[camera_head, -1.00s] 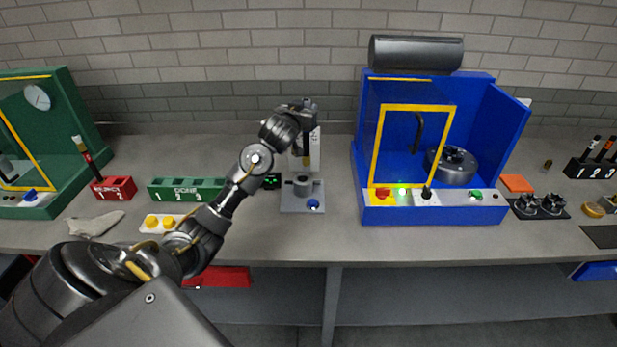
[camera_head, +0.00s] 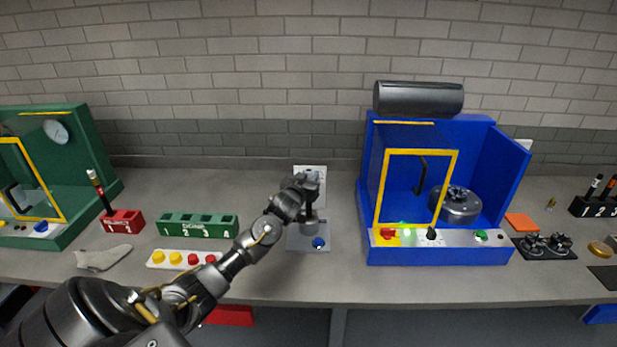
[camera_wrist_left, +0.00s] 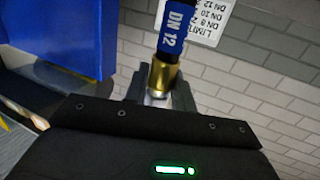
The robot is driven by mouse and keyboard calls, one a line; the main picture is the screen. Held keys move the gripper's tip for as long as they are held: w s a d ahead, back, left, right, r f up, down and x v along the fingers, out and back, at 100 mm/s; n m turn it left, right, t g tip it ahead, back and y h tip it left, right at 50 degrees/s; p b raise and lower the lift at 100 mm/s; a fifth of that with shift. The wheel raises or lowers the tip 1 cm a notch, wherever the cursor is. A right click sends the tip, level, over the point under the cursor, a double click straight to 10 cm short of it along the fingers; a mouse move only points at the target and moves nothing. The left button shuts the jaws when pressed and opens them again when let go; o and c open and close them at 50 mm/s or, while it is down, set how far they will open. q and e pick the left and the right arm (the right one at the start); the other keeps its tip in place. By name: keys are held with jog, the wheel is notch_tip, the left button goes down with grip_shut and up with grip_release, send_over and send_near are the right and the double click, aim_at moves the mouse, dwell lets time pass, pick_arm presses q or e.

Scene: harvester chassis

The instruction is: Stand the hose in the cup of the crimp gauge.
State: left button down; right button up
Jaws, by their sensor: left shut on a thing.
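The crimp gauge stands on the bench in the head view, a grey base plate (camera_head: 299,242) with a blue button and a grey cup (camera_head: 312,227). The hose (camera_wrist_left: 177,25) is dark with a blue DN 12 band. The gripper mostly hides the hose in the head view, so I cannot tell whether its lower end touches the cup. My right gripper is out of view.
A white placard (camera_head: 310,172) stands behind the gauge. The blue machine (camera_head: 440,255) is close on the right. Left are a green DONE rack (camera_head: 198,226), a red REJECT rack (camera_head: 122,220) holding a hose, and a button strip (camera_head: 184,259).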

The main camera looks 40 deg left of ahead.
pick_arm(q)
jog(key=c, duration=1.2)
grip_release()
jog(key=shift+o, duration=0.2)
jog(key=shift+s+d, duration=0.15)
jog(key=shift+s, duration=0.15)
jog(key=b+v, duration=0.3)
jog(key=v, duration=0.8)
jog(key=shift+s, duration=0.25)
jog(key=shift+d+r, duration=0.1)
